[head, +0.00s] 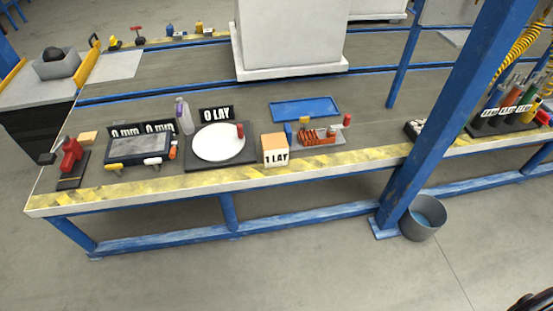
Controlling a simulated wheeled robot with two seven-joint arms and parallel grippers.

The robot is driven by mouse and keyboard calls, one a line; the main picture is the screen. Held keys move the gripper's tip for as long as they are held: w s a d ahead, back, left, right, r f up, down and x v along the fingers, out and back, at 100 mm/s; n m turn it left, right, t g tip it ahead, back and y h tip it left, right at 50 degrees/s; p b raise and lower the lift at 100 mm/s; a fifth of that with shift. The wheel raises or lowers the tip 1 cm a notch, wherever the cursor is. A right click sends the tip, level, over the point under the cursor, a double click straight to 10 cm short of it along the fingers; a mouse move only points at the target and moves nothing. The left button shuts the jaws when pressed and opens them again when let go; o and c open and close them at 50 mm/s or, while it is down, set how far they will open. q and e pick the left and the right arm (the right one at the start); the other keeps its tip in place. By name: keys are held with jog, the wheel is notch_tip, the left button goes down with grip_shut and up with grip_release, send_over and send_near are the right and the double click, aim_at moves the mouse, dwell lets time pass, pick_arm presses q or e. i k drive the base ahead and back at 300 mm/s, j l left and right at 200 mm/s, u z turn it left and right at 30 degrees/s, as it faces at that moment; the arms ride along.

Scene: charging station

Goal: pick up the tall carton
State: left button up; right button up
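I see nothing that I can clearly tell is the tall carton. A small tan-topped box (275,150) with a "1 LAY" label stands at the front edge of the workbench, right of a round white plate (217,143). It looks low and squat. A large pale block (290,38) rises at the back of the bench, with its top cut off by the frame; I cannot tell what it is.
The workbench (200,183) has a yellow-striped front edge. A blue post (455,90) stands in front of it at right, beside a grey bucket (423,217). A blue tray (305,110) lies on the bench. The floor in front is mostly clear; a dark object (537,303) shows at bottom right.

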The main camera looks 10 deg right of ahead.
aim_at(274, 146)
jog(key=i+j+z, duration=0.2)
jog(key=i, duration=0.25)
jog(key=i+j+z, duration=0.2)
jog(key=i+j, duration=0.2)
